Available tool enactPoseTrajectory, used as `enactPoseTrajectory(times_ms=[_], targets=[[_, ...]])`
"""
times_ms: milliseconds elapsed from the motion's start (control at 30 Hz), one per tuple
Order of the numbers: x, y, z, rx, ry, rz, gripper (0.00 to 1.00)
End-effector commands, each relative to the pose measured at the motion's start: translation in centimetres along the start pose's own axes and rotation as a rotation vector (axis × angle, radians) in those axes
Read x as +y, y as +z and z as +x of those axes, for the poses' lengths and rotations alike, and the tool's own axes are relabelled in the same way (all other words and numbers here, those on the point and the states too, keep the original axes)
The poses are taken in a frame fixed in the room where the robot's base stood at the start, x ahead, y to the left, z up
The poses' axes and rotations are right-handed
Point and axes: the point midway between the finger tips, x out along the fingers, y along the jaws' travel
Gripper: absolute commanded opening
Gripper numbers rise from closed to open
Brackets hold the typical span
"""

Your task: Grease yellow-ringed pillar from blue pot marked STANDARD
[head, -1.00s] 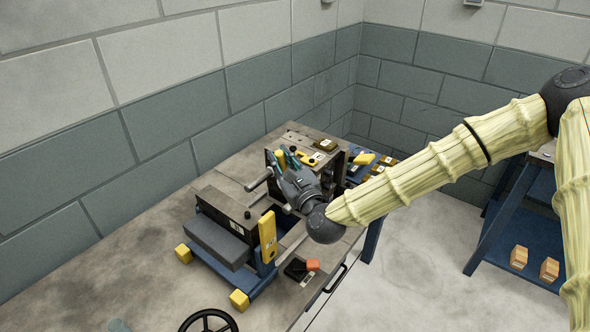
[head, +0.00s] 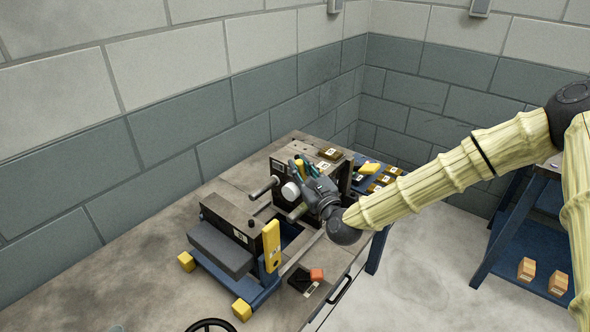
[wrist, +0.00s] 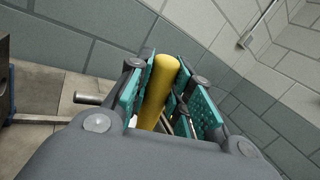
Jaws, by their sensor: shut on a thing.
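My gripper (head: 302,168) is shut on a yellow handle (wrist: 157,90), which stands between the teal finger pads in the wrist view. A white round piece (head: 291,191) shows just below my fingers in the head view; it may be the head of the held tool. My gripper is in front of an upright mould plate (head: 279,170) with grey pillars sticking out. One pillar (head: 263,187) is left of the white piece, and another (head: 298,211) is below it. I cannot make out a yellow ring on any pillar. I cannot make out a blue pot marked STANDARD.
A dark mould half (head: 228,219) on a blue frame with yellow feet stands in front, with an upright yellow bar (head: 271,246). A blue tray (head: 362,187) with labelled pieces is behind.

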Motion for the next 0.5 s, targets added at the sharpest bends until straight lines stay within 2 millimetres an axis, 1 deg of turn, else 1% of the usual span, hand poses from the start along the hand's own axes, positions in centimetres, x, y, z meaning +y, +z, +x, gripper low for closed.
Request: enactPoseTrajectory(times_ms=[267, 300, 500], targets=[[-1.8, -2.3, 0.9, 0.001, 0.000, -0.001, 0.00], [-1.4, -1.8, 0.7, 0.000, 0.002, 0.002, 0.00], [0.2, -0.5, -0.1, 0.000, 0.002, 0.003, 0.00]])
